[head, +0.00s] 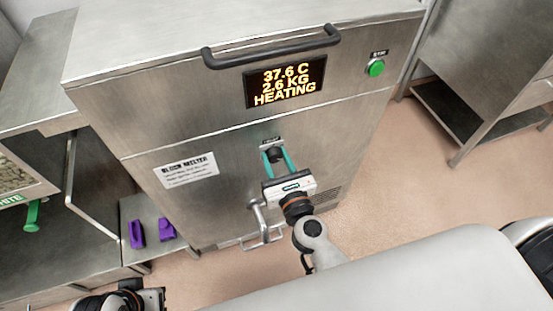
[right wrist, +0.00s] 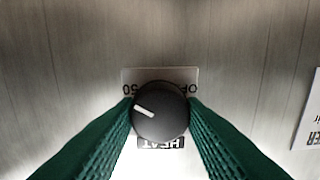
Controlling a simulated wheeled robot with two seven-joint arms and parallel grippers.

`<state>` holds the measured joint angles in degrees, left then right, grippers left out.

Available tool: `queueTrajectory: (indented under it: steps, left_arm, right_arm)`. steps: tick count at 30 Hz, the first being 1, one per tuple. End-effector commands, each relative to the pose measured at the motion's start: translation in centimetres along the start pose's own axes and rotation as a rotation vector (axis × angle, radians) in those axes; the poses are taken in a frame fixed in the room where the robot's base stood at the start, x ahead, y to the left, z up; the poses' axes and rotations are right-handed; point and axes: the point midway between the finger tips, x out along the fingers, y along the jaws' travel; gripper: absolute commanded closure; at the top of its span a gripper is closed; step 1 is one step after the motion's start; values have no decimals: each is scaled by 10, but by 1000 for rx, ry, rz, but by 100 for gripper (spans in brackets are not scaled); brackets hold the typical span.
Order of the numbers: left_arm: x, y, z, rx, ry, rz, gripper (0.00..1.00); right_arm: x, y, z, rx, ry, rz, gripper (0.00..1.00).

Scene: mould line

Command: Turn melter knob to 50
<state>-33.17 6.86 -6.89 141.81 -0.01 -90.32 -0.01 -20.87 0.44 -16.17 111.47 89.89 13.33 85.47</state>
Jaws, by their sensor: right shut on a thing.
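The melter (head: 225,150) is a steel cabinet whose display (head: 285,81) reads 37.6 C, 2.6 KG, HEATING. Its black round knob (right wrist: 160,111) sits on the front face, over a plate with an upside-down "50" at upper left and "OFF", partly covered, at upper right. An inverted HEAT label is below. The knob's white line points left and slightly up, on the "50" side. My right gripper (head: 277,161) is shut on the knob; its green fingers press both sides in the right wrist view (right wrist: 160,115). Part of my left gripper (head: 135,299) shows at the bottom left; its fingers are unclear.
A dark bar handle (head: 270,48) spans the melter's top, with a green button (head: 376,68) to its right. A metal tap (head: 259,220) juts out just left of my right wrist. Purple objects (head: 137,233) lie on a low shelf at left. Open floor is at right.

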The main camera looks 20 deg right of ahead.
Motion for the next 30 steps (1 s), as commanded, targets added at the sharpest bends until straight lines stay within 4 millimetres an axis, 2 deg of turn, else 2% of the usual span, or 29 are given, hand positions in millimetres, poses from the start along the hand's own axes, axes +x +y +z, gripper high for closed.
queueTrajectory:
  steps: [7, 8, 12, 23, 26, 30]
  left_arm:
    - [0, 0, 0, 0, 0, 0, 66]
    - [0, 0, 0, 0, 0, 0, 66]
    - [0, 0, 0, 0, 0, 0, 66]
    - [2, 0, -1, 0, 0, 0, 66]
    - [6, 0, -2, 0, 1, 0, 66]
    - [16, -1, -5, 0, 0, 0, 66]
  right_arm:
    - [-1, -1, 2, 4, -5, -1, 87]
    - [-1, -1, 2, 5, -5, -2, 63]
    - [0, -1, 1, 3, -3, -1, 42]
    - [-6, 0, 2, 1, -2, -1, 42]
    - [-18, 0, 3, 2, -3, -2, 42]
    - [-48, 0, 6, 1, -5, -2, 42]
